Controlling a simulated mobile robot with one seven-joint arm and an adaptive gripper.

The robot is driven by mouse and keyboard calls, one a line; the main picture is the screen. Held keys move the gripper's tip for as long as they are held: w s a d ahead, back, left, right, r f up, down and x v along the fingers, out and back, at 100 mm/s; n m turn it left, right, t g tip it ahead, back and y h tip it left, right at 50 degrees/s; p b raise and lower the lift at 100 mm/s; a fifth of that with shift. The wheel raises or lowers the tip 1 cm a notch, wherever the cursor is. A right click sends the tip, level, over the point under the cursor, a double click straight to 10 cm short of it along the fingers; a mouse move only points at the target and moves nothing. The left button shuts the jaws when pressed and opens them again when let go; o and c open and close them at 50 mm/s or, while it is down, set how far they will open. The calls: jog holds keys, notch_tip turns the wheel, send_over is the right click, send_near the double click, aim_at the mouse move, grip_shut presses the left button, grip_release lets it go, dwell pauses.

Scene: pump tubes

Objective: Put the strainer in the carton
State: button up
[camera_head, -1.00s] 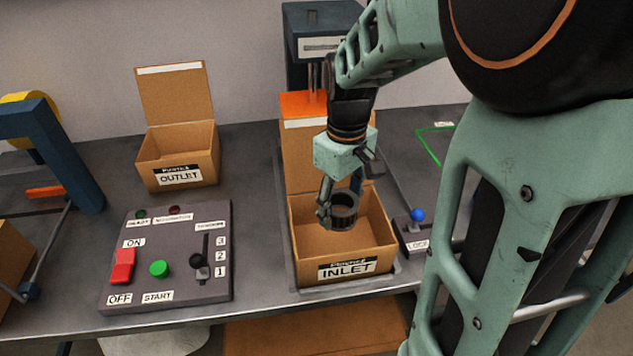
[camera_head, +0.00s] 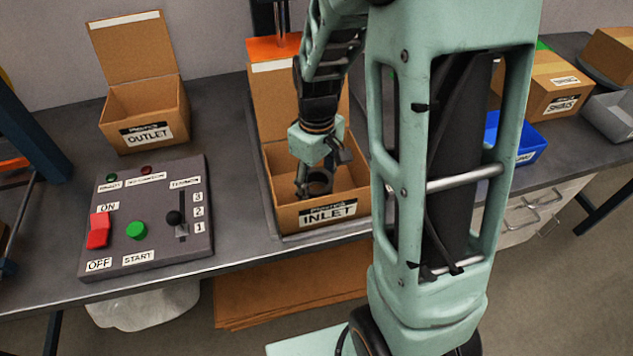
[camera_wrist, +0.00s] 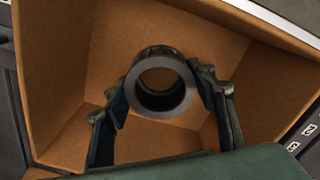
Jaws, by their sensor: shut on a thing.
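The strainer (camera_head: 319,183) is a dark, ring-shaped piece with a round hole through it. My gripper (camera_head: 308,190) is shut on it and points down into the open INLET carton (camera_head: 348,212). In the wrist view the strainer (camera_wrist: 160,88) sits between the two fingers of my gripper (camera_wrist: 163,95), with the brown walls of the carton (camera_wrist: 262,75) around it. The strainer is within the carton's opening. I cannot tell whether it touches the carton's floor.
An open OUTLET carton (camera_head: 147,115) stands at the back left. A control panel (camera_head: 145,220) with a red switch, a green button and a lever lies left of the INLET carton. A blue bin (camera_head: 515,140) and a closed SHIMS carton (camera_head: 555,90) stand at the right.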

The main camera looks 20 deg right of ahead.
aim_at(317, 179)
jog(key=shift+f, duration=0.2)
jog(key=o, duration=1.3)
jog(key=shift+r, duration=0.15)
notch_tip(317, 179, up, 12)
jog(key=p, duration=0.1)
jog(key=shift+p, duration=0.4)
jog(key=shift+r, duration=0.1)
